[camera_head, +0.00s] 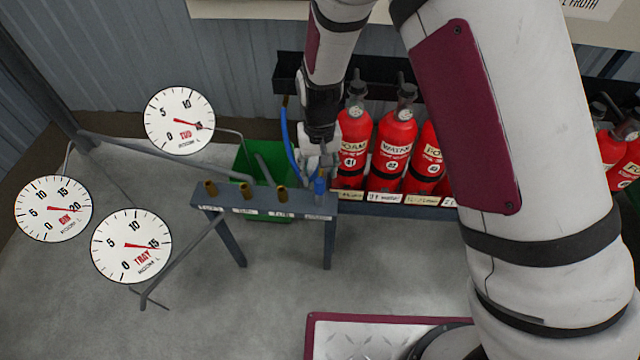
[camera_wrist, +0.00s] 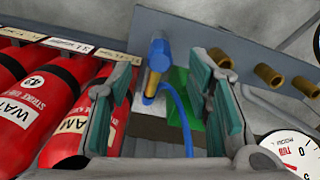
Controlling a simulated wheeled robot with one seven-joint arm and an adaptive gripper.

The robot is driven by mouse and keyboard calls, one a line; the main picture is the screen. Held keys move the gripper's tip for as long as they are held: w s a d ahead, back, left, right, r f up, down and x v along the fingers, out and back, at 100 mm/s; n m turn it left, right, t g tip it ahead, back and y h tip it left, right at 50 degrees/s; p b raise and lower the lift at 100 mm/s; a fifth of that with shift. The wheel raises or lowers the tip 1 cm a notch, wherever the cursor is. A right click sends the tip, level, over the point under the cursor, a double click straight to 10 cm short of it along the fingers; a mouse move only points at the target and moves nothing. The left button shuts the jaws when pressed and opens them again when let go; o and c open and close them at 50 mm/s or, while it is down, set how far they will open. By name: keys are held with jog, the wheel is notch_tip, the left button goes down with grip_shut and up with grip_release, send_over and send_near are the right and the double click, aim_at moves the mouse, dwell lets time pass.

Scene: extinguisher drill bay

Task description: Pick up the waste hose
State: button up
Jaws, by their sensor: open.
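The waste hose is a blue hose (camera_head: 287,138) that hangs at the right end of a grey stand, and its blue end (camera_head: 320,188) sits on the stand's top bar. In the wrist view the blue hose end (camera_wrist: 157,50), with a brass-coloured part, shows between my fingers, and the thin blue hose curves away below it. My gripper (camera_head: 316,172) is just above and behind the hose end in the head view. In the wrist view my gripper (camera_wrist: 160,80) is open, with a green-padded finger on each side of the hose end. Contact cannot be told.
The grey stand (camera_head: 235,196) carries several brass fittings to the left of the hose end. Red extinguishers (camera_head: 355,145) stand in a row close on the right. A green bin (camera_head: 245,165) is behind the stand. Dial gauges (camera_head: 131,246) are at left.

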aim_at(319, 180)
notch_tip(319, 180, down, 5)
jog(key=shift+f+b, duration=0.15)
jog(key=shift+b, duration=0.3)
grip_shut()
